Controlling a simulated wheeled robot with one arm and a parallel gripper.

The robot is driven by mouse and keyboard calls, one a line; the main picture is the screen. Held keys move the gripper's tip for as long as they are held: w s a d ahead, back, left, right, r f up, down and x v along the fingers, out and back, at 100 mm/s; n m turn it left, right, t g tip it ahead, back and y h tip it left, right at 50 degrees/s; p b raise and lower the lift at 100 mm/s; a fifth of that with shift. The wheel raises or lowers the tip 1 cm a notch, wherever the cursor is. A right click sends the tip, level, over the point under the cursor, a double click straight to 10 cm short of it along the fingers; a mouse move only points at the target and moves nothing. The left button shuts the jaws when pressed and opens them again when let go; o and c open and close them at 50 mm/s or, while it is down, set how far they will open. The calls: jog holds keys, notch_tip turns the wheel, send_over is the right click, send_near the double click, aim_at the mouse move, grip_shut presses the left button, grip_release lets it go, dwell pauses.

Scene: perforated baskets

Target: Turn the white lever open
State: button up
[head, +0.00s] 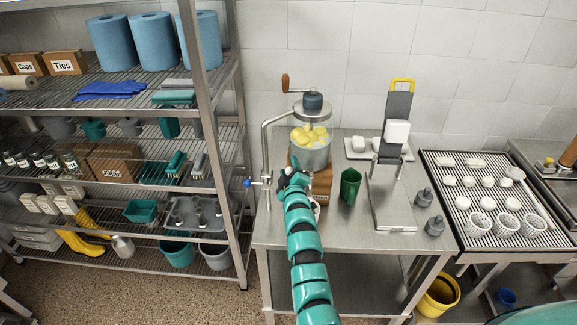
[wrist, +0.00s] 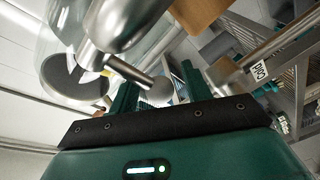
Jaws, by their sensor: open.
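My gripper (head: 292,180) is at the front left of the machine with a clear bowl of yellow pieces (head: 311,140) on the steel table. In the wrist view, its two green fingers (wrist: 160,88) are apart. A silver spout-like body (wrist: 125,22) carries a short metal rod with a rounded pale end (wrist: 158,92), which lies between or just beyond the fingers; contact cannot be told. No clearly white lever shows; this rod may be it. A small white part (head: 316,207) shows beside my arm in the head view. My arm hides much of the machine's front.
A steel pipe with a blue knob (head: 248,183) stands left of the machine. A shelf rack (head: 215,130) stands at left.

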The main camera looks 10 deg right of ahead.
jog(key=shift+w+r, duration=0.1)
jog(key=shift+w, duration=0.4)
grip_shut()
